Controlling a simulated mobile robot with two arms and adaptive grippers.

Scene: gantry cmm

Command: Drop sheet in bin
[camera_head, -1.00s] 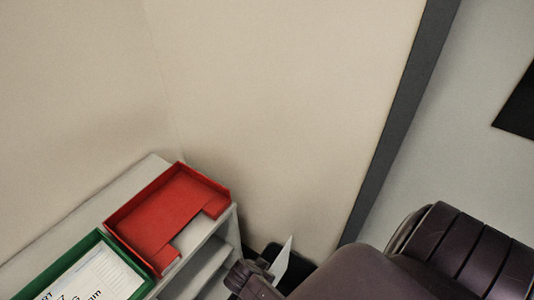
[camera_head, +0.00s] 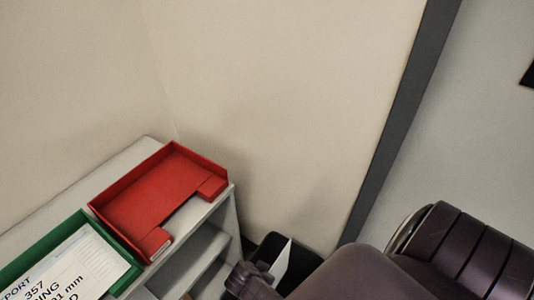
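A white sheet (camera_head: 282,262) shows edge-on and tilted at the bottom centre, beside the wrist of the arm that comes in from the right. My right gripper (camera_head: 268,276) appears shut on it; the fingertips are dark and mostly hidden by my arm. A black bin (camera_head: 267,247) stands on the floor behind the gripper, between the shelf unit and the wall. The sheet overlaps the bin's opening in view; I cannot tell its height over the rim. My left gripper is not in view.
A grey shelf unit (camera_head: 221,217) stands at the left, close to the bin. On top are an empty red tray (camera_head: 152,200) and a green tray (camera_head: 84,226) holding a printed paper (camera_head: 75,270). A beige wall (camera_head: 280,110) rises behind the bin.

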